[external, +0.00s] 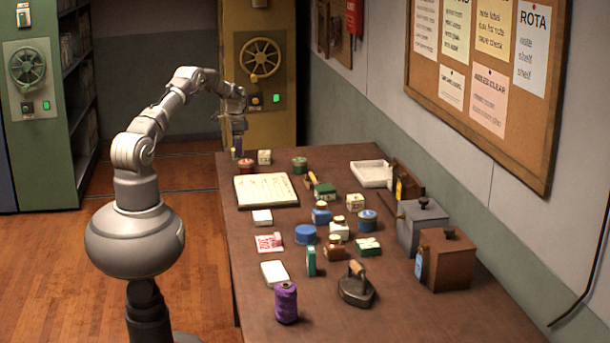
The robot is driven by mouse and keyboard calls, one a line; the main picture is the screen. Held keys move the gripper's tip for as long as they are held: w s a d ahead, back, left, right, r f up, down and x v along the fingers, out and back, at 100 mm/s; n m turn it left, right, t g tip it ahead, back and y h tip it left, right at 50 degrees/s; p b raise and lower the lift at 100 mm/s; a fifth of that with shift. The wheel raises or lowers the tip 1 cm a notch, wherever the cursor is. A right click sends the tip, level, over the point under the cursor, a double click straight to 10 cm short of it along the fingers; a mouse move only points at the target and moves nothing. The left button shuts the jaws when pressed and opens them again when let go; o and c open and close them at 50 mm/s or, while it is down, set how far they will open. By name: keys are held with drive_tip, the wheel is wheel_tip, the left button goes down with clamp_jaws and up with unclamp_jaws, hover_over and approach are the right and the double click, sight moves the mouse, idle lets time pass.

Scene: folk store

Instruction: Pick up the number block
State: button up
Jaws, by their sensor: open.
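My gripper (238,146) points down at the far left corner of the table (410,318). It is open; its fingers are small in this view, and I see nothing held. A small pale block with dark marks (264,157) stands just right of the gripper, apart from it. Another pale marked block (355,202) stands near the middle of the table. A flat white and pink piece with red figures (269,242) lies nearer the camera. The marks are too small to tell which one is the number block.
Several small boxes and tins crowd the middle. A purple spool (286,302) and flat iron (357,285) stand near the front.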

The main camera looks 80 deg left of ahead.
wheel_tip(320, 180, down, 2)
drive_tip(key=shift+f, duration=0.25)
drive_tip(key=shift+r, duration=0.1)
drive_tip(key=c, duration=1)
drive_tip(key=shift+w, duration=0.1)
drive_tip(key=shift+c, duration=0.2)
drive_tip(key=shift+r, duration=0.6)
wheel_tip(320, 180, up, 3)
drive_tip(key=shift+f+p, duration=0.2)
drive_tip(key=shift+p, duration=0.6)
drive_tip(key=s+d+r+p, duration=0.1)
drive_tip(key=s+d+p, duration=0.1)
drive_tip(key=s+d, duration=0.7)
drive_tip(key=d, duration=0.4)
drive_tip(key=shift+s+r+p, duration=0.2)
drive_tip(key=shift+p, duration=0.2)
